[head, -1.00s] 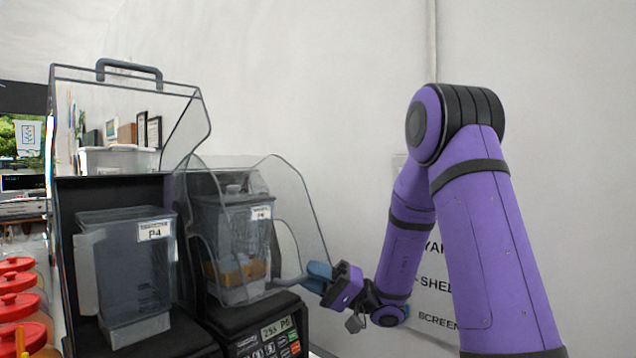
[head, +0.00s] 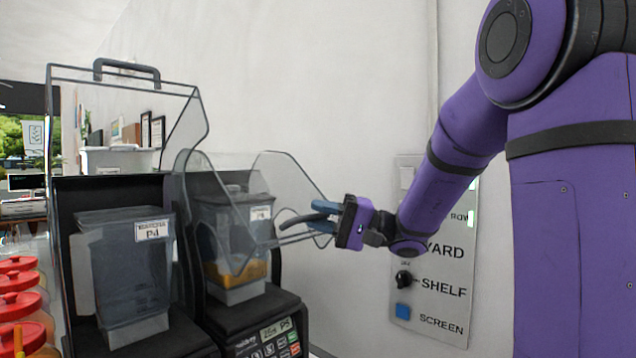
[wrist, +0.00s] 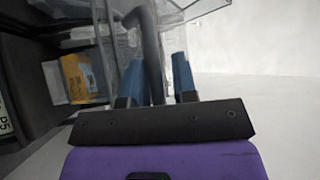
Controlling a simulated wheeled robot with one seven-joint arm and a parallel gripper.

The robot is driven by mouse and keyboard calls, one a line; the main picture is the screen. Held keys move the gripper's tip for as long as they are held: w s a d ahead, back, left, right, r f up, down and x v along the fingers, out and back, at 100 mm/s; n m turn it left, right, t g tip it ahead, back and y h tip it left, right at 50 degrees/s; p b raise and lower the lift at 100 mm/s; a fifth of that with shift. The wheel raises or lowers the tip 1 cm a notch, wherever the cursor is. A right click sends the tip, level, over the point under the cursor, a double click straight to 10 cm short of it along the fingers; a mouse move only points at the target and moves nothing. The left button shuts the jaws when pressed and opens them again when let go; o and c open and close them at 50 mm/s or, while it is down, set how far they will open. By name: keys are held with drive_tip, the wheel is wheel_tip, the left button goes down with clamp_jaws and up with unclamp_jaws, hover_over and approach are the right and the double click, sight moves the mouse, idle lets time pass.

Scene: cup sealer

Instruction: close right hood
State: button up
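The right hood (head: 285,185) is a clear, dark-edged cover over the right blender bay. It is tilted up, with its front edge and handle (head: 300,219) raised above the base. My gripper (head: 322,216) is at that handle, reaching in from the right. In the wrist view, the curved dark handle (wrist: 150,50) passes between the two blue fingers of my gripper (wrist: 158,80). The handle lies close to the left finger, with a gap to the right finger, so the gripper looks open around it. The right jug (head: 235,225) stands under the hood with orange contents.
The left hood (head: 130,80) stands raised, its handle on top, above the left jug (head: 125,270). A control panel (head: 268,342) is below the right bay. Red-lidded jars (head: 20,282) stand at far left.

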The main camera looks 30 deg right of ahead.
drive_tip(key=r, duration=0.4)
drive_tip(key=w+r, duration=0.1)
drive_tip(key=r, duration=0.1)
drive_tip(key=shift+a+r, duration=0.15)
drive_tip(key=shift+r, duration=0.05)
drive_tip(key=s+d+f, duration=0.4)
drive_tip(key=d+f, duration=0.2)
drive_tip(key=d, duration=0.4)
idle(1.4)
drive_tip(key=shift+d, duration=0.1)
drive_tip(key=shift+c, duration=0.2)
